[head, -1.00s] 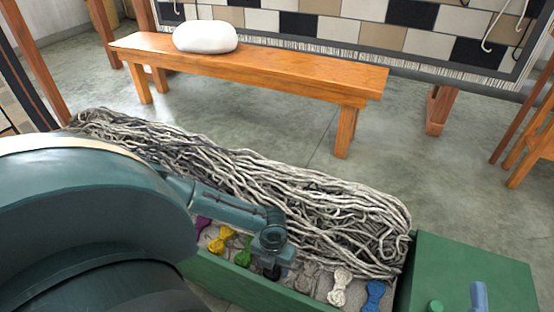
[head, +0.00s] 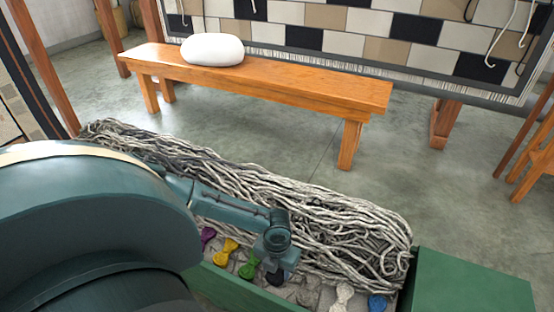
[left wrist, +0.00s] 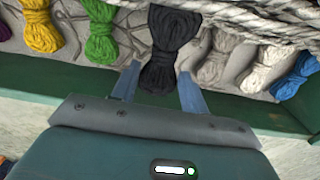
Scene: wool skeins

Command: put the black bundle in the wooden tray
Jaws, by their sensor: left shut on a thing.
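The black bundle (left wrist: 172,38) is a twisted skein of black yarn. In the left wrist view its near end is between the two blue-grey fingers of my left gripper (left wrist: 158,82), which is shut on it. In the head view my left gripper (head: 278,262) points down, and the dark bundle (head: 277,278) shows just below it. The bundle looks a little above the other skeins, but the exact gap is hard to tell. I see no wooden tray in either view. My right gripper is not in view.
Purple, yellow (head: 226,250), green (head: 249,267), white (head: 342,297) and blue (head: 377,302) skeins lie in a row in a green-edged trough. A long heap of grey yarn (head: 300,215) lies behind. A wooden bench (head: 260,82) with a white bundle (head: 212,49) stands beyond.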

